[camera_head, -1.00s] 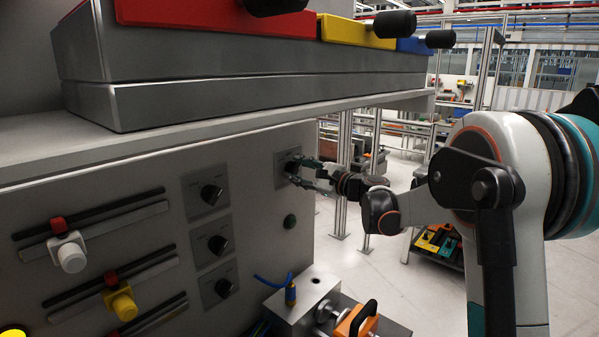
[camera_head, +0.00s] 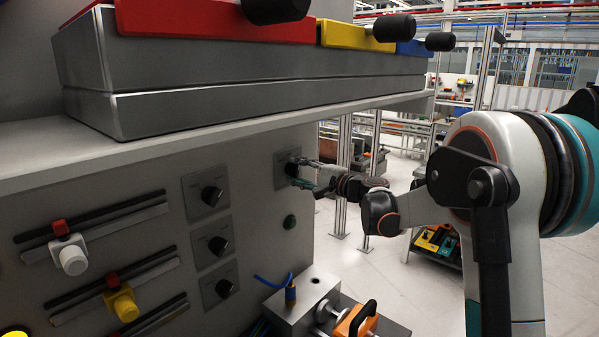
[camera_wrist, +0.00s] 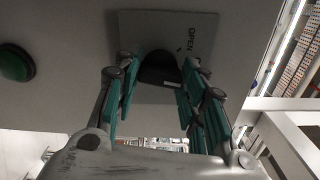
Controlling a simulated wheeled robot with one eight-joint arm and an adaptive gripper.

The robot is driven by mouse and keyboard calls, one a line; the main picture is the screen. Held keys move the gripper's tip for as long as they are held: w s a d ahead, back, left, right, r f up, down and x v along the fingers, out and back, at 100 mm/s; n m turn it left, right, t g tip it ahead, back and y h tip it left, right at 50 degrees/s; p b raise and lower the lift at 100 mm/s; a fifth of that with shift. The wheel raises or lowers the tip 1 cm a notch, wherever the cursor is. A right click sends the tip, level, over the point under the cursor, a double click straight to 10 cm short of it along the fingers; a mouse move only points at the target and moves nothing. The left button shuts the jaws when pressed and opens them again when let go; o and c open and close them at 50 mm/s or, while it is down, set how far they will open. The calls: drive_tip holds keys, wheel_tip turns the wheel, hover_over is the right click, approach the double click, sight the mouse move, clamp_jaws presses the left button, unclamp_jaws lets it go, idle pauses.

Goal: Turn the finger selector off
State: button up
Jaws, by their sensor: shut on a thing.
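The finger selector is a black rotary knob (camera_wrist: 159,66) on a grey square plate (camera_wrist: 150,24) marked OPEN. The plate also shows in the head view (camera_head: 280,176) at the right end of the upright grey panel. My gripper (camera_head: 300,172) reaches the plate from the right. In the wrist view my gripper (camera_wrist: 160,76) has its teal-padded fingers on both sides of the knob and is shut on it. The knob's lower part is hidden, and its exact angle is hard to read.
A green button (camera_head: 290,222) sits below the selector. A shelf edge (camera_head: 230,122) juts out above. A block with a blue cable (camera_head: 290,291) stands below.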

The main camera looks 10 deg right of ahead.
drive_tip(key=shift+n, duration=1)
drive_tip(key=o, duration=1.1)
drive_tip(key=shift+c, duration=0.2)
drive_tip(key=v, duration=1.2)
